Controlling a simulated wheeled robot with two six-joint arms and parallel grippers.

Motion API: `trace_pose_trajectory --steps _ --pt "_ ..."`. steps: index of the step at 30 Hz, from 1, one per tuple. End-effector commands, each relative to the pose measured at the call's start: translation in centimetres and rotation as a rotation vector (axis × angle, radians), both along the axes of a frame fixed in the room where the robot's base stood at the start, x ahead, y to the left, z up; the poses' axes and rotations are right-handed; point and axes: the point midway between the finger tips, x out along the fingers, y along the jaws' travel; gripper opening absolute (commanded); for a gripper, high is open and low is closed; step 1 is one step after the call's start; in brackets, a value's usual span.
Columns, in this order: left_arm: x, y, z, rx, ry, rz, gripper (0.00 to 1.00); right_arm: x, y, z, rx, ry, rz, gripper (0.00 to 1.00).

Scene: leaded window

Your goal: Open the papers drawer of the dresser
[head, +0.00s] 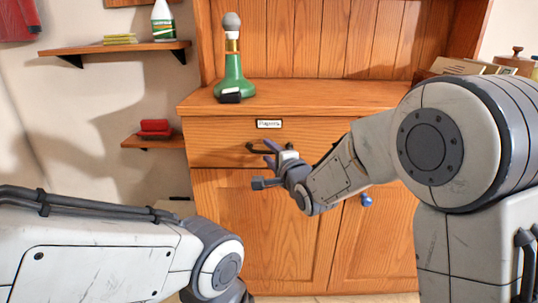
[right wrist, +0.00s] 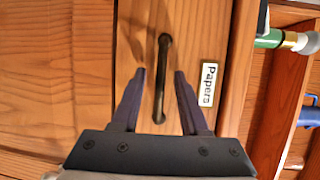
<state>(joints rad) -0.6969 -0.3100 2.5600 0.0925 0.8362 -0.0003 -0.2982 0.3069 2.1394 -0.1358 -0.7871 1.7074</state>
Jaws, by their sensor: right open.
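The wooden dresser (head: 340,95) stands ahead. Its papers drawer (head: 215,142) looks flush with the front and bears a white "Papers" label (head: 269,124), also seen in the right wrist view (right wrist: 208,83). The drawer's dark bar handle (head: 256,148) is partly hidden by my right gripper (head: 265,164) in the head view. In the right wrist view the handle (right wrist: 162,60) lies lengthwise between the two open fingers of that gripper (right wrist: 159,73), with a gap on each side. The left forearm crosses the lower left; its gripper is out of view.
A green bottle-like object (head: 232,72) with a grey ball top stands on the dresser top beside a small black item. Books and a box sit at the top's right end. Wall shelves (head: 118,47) hang at left. A blue knob (head: 366,200) is on a door below.

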Motion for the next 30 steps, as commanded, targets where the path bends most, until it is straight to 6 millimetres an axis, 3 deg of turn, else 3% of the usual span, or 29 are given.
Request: trace_pose_trajectory --steps 5,9,30 --pt "0.00 0.00 0.02 0.000 0.000 0.000 0.43 -0.01 0.01 0.00 0.000 0.001 0.000 0.44" --pt "0.00 0.00 0.02 0.000 0.000 0.000 0.43 -0.02 -0.01 0.00 0.000 0.001 0.000 0.00" --pt "0.00 0.00 0.01 0.000 0.000 0.000 0.43 -0.05 -0.05 -0.02 0.000 0.001 0.000 0.00"
